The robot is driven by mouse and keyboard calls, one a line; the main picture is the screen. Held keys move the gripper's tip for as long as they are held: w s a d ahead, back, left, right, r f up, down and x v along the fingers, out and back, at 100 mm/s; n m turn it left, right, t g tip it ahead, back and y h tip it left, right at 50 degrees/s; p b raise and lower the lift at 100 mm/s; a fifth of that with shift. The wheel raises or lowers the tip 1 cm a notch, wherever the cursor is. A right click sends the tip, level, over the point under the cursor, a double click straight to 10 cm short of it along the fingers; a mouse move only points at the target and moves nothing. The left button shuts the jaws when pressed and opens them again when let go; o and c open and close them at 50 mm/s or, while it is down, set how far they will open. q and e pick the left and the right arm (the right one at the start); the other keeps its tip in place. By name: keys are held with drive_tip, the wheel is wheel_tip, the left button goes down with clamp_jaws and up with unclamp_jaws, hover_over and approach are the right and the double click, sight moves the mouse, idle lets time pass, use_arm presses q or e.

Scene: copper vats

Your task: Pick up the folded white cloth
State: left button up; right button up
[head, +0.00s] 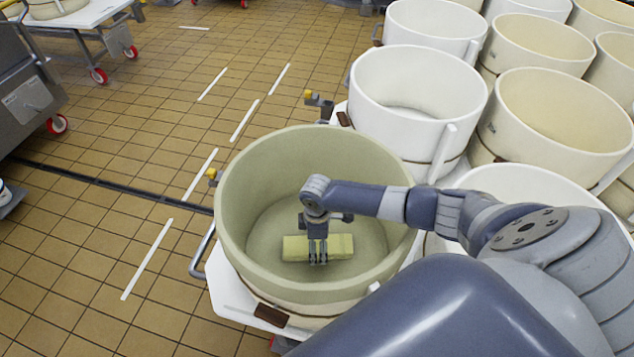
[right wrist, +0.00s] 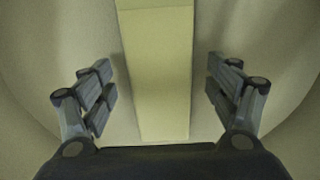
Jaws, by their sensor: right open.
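The folded cloth (head: 342,246) lies on the floor inside a round, pale greenish tub (head: 237,200) in the head view. It looks like a long pale yellow-green block. My right gripper (head: 318,260) reaches down into the tub over the cloth and hides its middle. In the right wrist view the cloth (right wrist: 160,70) runs lengthwise between the two open fingers, with a gap on each side. Whether the fingertips are level with the cloth is hard to tell. My left gripper is not in view.
The tub's high wall surrounds my right gripper. White tubs (head: 410,90) and cream tubs (head: 550,115) stand close together behind and to the right. A metal handle (head: 203,252) is at the tub's left. The tiled floor (head: 120,150) to the left is mostly clear.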

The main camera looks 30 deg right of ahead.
drive_tip(key=c, duration=1.3)
drive_tip(key=shift+r, duration=0.1)
